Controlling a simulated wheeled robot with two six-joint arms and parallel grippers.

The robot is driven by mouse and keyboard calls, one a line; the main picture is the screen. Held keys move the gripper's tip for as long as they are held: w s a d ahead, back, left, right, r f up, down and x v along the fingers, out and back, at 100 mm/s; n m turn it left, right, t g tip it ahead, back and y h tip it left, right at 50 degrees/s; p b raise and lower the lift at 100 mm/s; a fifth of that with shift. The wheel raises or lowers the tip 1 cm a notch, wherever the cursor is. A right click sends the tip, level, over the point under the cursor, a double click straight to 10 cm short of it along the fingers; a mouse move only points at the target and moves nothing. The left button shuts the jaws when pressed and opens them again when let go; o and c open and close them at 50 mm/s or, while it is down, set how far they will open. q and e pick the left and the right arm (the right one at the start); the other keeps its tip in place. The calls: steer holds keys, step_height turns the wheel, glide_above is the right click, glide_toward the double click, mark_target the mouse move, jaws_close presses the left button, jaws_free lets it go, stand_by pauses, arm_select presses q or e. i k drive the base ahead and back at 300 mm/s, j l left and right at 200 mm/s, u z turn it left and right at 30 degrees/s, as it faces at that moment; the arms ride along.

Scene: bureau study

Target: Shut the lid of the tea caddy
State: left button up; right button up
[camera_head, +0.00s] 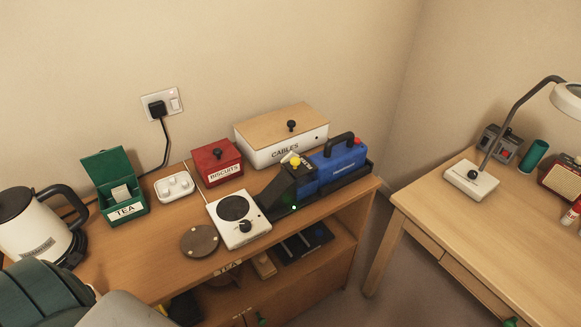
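The green tea caddy (125,210) stands on the wooden cabinet top at the left, with a white TEA label on its front. Its lid (108,165) is open, standing up at the back of the box. Pale packets (121,193) show inside the caddy and reach up near its rim. Neither of my grippers can be made out in the head view.
A kettle (32,225) stands left of the caddy. A white tray (174,186), red BISCUITS tin (217,155) and white hotplate (226,228) stand to the right. A round brown mat (199,241) lies in front. A black cord (163,143) hangs behind.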

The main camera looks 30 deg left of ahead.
mark_target(103, 167)
steer(key=k+j+u, duration=0.1)
steer(key=u, duration=1.9)
